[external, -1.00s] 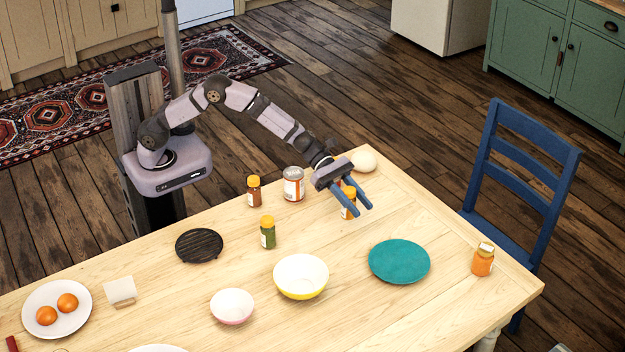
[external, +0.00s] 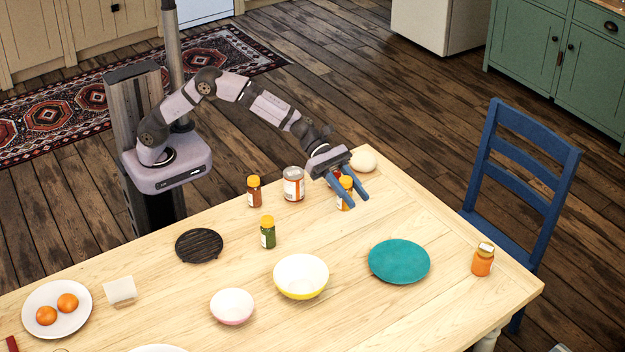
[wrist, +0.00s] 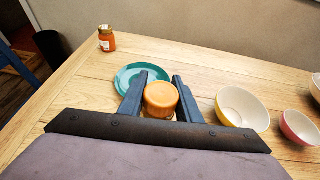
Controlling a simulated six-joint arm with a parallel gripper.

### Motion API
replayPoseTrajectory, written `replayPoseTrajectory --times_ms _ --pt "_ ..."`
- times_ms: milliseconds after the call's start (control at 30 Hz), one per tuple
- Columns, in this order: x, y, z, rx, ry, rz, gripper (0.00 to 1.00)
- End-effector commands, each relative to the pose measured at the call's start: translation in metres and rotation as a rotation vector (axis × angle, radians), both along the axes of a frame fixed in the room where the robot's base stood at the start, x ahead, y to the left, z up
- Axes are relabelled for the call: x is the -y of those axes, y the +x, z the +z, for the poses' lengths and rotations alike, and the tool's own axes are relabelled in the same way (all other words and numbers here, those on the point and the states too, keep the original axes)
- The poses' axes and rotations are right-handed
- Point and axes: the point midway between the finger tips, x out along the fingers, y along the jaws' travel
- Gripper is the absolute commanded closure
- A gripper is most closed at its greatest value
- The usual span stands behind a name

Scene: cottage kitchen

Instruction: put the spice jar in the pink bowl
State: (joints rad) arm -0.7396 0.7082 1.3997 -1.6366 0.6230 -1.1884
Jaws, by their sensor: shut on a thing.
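My gripper (external: 357,203) is shut on a spice jar (external: 345,192) with a yellow-orange lid, near the far right part of the table. In the wrist view the jar's lid (wrist: 160,95) shows between the two blue fingers; the lower jar is hidden there. The jar looks upright, and I cannot tell how far it is off the table. The pink bowl (external: 232,308), pink outside and white inside, stands at the near middle of the table, to the left of the jar. It also shows at the right edge of the wrist view (wrist: 300,128). It looks empty.
A yellow bowl (external: 301,278) stands between jar and pink bowl. A teal plate (external: 399,262), a green-filled jar (external: 268,234), a brown jar (external: 254,192), a can (external: 293,185), a black trivet (external: 199,246) and an orange jar (external: 482,261) stand around.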

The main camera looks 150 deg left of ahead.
Motion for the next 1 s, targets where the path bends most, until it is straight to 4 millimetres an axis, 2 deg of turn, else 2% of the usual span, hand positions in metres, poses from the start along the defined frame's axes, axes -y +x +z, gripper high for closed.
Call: replayPoseTrajectory --times_ms 33,167,300,500,700,800,900,1000 --pt "0.017 0.01 0.004 0.002 0.001 -0.03 0.98" --pt "0.066 0.034 0.01 0.004 0.002 -0.108 0.98" --pt "0.129 0.059 0.017 0.007 0.004 -0.205 0.98" --pt "0.224 0.083 0.029 0.013 0.009 -0.346 0.98" --pt "0.316 0.094 0.04 0.018 0.016 -0.484 0.98" --pt "0.355 0.095 0.044 0.021 0.021 -0.542 0.98" --pt "0.386 0.094 0.048 0.023 0.025 -0.587 0.98" --pt "0.409 0.092 0.051 0.024 0.026 -0.62 0.98"
